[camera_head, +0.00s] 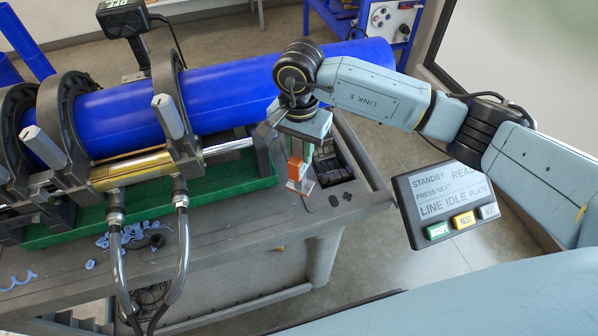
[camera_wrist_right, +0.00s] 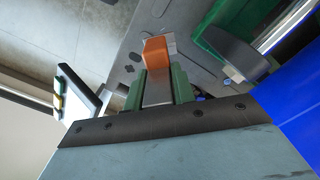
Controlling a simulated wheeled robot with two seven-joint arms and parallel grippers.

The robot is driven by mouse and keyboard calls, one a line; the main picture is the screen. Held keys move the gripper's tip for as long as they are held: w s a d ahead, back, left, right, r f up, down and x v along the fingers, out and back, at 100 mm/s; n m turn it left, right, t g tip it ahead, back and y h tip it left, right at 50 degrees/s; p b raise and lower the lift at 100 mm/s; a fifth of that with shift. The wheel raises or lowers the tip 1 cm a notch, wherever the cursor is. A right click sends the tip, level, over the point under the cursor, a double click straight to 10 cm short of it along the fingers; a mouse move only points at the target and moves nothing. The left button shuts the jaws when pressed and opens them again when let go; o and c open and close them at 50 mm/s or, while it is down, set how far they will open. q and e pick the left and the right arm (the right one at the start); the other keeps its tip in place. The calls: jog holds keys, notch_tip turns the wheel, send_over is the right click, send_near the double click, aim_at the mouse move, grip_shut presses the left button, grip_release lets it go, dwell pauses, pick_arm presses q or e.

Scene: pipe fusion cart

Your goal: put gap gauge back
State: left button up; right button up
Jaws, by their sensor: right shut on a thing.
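The gap gauge is an orange block with a flat grey metal plate. It shows in the head view (camera_head: 296,170) below my right gripper (camera_head: 304,153), over the right end of the cart top. In the right wrist view the gauge's orange part (camera_wrist_right: 157,52) sticks out beyond the green fingers of the right gripper (camera_wrist_right: 158,88), with grey metal between them. The right gripper is shut on the gauge and points down. Whether the gauge touches the cart top is hard to tell. My left gripper is in neither view.
A dark slotted holder (camera_head: 336,166) lies in the cart top (camera_head: 235,226) just right of the gauge. A blue pipe (camera_head: 235,88) in black clamps lies behind. A control panel (camera_head: 446,202) stands at right. Blue shavings (camera_head: 128,234) and hoses are at left.

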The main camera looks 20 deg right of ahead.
notch_tip(320, 180, down, 6)
jog(key=shift+r+p, duration=0.15)
jog(key=shift+p, duration=0.2)
jog(key=shift+f, duration=0.2)
jog(key=o, duration=0.9)
jog(key=shift+r, duration=0.15)
notch_tip(320, 180, up, 12)
jog(key=shift+b, duration=0.6)
